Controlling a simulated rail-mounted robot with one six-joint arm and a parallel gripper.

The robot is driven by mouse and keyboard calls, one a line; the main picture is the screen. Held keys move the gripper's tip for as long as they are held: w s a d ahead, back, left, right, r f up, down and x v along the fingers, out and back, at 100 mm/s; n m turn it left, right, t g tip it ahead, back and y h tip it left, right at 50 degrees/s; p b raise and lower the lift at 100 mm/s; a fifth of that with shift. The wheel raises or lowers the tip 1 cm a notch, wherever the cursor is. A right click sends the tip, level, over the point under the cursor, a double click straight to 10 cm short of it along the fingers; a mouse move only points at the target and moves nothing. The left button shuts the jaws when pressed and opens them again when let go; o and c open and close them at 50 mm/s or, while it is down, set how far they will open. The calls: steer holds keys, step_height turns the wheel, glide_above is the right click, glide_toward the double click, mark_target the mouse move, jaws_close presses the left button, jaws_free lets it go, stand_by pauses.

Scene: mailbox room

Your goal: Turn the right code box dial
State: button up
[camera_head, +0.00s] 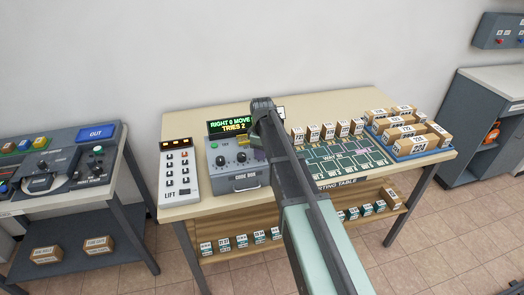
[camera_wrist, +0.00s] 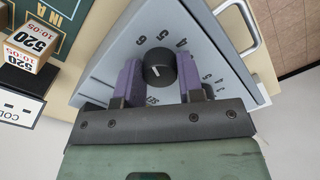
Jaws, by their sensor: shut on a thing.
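The grey code box (camera_head: 237,181) stands on the wooden sorting table, left of my arm. Its screen (camera_head: 231,125) reads "RIGHT 0 MOVE" and "TRIES 2" in the head view. Dark dials show on its face; the arm partly hides its right side. In the wrist view a round black dial (camera_wrist: 155,68), with a white mark and printed numbers around it, sits between the purple fingers of my gripper (camera_wrist: 160,75). The gripper is shut on this dial. In the head view my gripper (camera_head: 258,153) is mostly hidden by the arm.
A white LIFT panel (camera_head: 178,169) stands just left of the code box. Small boxes (camera_head: 327,131) line the table's back, and a blue tray (camera_head: 430,151) of parcels is at the right. Parcels (camera_wrist: 30,40) also appear in the wrist view.

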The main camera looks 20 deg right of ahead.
steer(key=m, duration=0.4)
steer(key=shift+m, duration=0.3)
stand_by(0.3)
steer(key=o, duration=0.9)
steer(key=shift+o, duration=0.2)
step_height(320, 180, up, 11)
steer(key=p, duration=1.1)
steer(key=shift+f, duration=0.1)
